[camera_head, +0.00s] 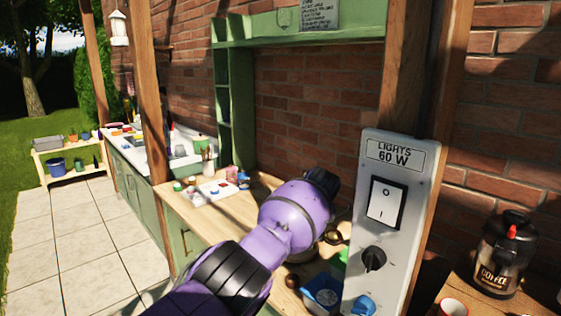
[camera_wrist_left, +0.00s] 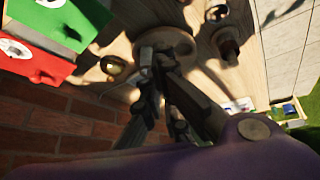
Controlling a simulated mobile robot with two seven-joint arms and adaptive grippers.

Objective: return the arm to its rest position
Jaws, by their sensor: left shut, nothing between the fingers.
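My left arm (camera_head: 295,215), purple with black bands, comes in from the bottom of the head view and reaches over the wooden counter. Its gripper is mostly hidden there behind the arm. In the left wrist view the dark fingers of my left gripper (camera_wrist_left: 160,62) are together, with nothing held between them. They show against a round wooden piece (camera_wrist_left: 185,45) on the counter; I cannot tell whether they touch it. My right gripper is in neither view.
A light panel (camera_head: 395,215) with a rocker switch (camera_head: 386,202) and knobs stands close right of my arm. A coffee jar (camera_head: 503,255) is far right. Green and red boxes (camera_wrist_left: 35,62) and a brass ring (camera_wrist_left: 113,67) lie near the gripper. A brick wall (camera_wrist_left: 50,125) is close.

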